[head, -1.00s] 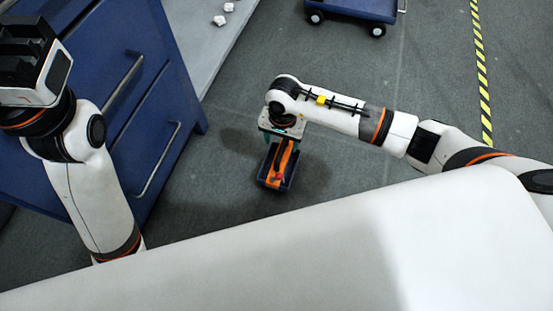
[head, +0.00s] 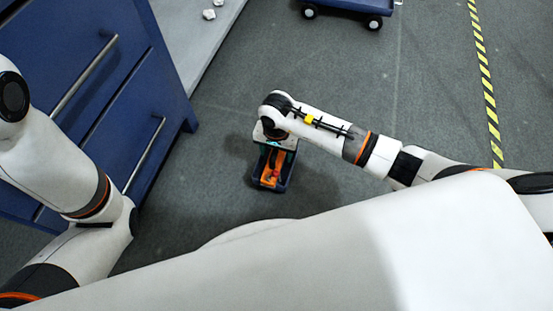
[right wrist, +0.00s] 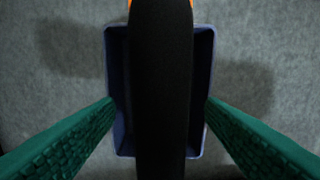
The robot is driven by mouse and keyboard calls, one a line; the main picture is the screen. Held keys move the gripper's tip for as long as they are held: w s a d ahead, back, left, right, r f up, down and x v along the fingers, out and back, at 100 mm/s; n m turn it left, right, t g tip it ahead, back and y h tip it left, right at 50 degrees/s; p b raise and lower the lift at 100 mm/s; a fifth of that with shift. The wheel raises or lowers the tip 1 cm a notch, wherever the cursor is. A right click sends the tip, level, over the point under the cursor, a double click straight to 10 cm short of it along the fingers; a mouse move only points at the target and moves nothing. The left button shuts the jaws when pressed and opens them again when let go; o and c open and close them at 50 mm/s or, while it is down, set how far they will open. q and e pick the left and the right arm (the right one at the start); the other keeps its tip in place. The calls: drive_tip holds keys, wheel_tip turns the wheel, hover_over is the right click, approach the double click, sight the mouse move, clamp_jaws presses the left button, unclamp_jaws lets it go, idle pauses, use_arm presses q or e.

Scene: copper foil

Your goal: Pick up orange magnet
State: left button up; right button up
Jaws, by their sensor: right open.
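The orange magnet (head: 279,164) lies in a small dark blue bin on the floor (head: 285,184), below my right gripper in the head view. In the right wrist view its long black top (right wrist: 160,90) runs down the middle, with orange at the upper edge. My right gripper (right wrist: 158,104) points down and is open. Its green fingers stand on either side of the black part, with gaps between. In the head view the gripper (head: 275,150) partly hides the magnet and bin. My left arm shows at the left, but its gripper is out of view.
A blue drawer cabinet (head: 85,130) with metal handles stands at the left. A blue wheeled cart (head: 350,6) is at the top. Small white pieces (head: 209,14) lie on a grey surface. Grey floor around the bin is clear, with yellow-black tape (head: 485,80) at right.

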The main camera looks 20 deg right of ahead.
drive_tip(key=shift+f, duration=0.85)
drive_tip(key=shift+c, duration=0.2)
drive_tip(key=shift+r, duration=0.15)
clamp_jaws()
